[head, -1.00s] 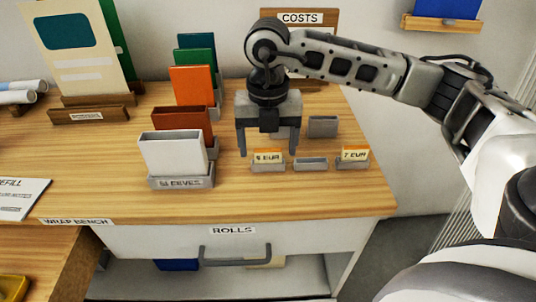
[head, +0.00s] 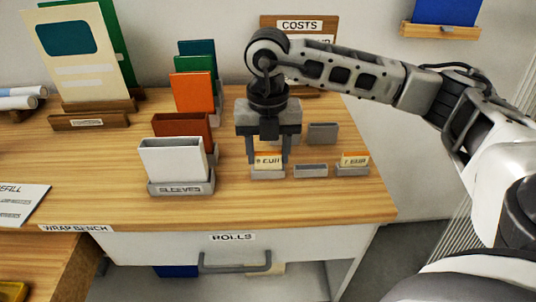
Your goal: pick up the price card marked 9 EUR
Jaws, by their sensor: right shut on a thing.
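A small price card (head: 268,161) with an orange top edge stands in a small grey holder (head: 268,174) at the front of the wrap bench. Its print is blurred and looks like 9 EUR. My right gripper (head: 268,156) points down over it and is shut on the card, with one finger at each side edge. The card's lower end is still in or just over the holder; I cannot tell which. A second orange-topped card (head: 355,159), its number unclear now, stands in a holder further right. My left gripper is not in view.
An empty grey holder (head: 311,171) sits between the two cards, and another grey holder (head: 322,133) stands behind. White sleeves (head: 172,159) and coloured ones stand in a row to the left. The COSTS board (head: 299,25) is behind my gripper.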

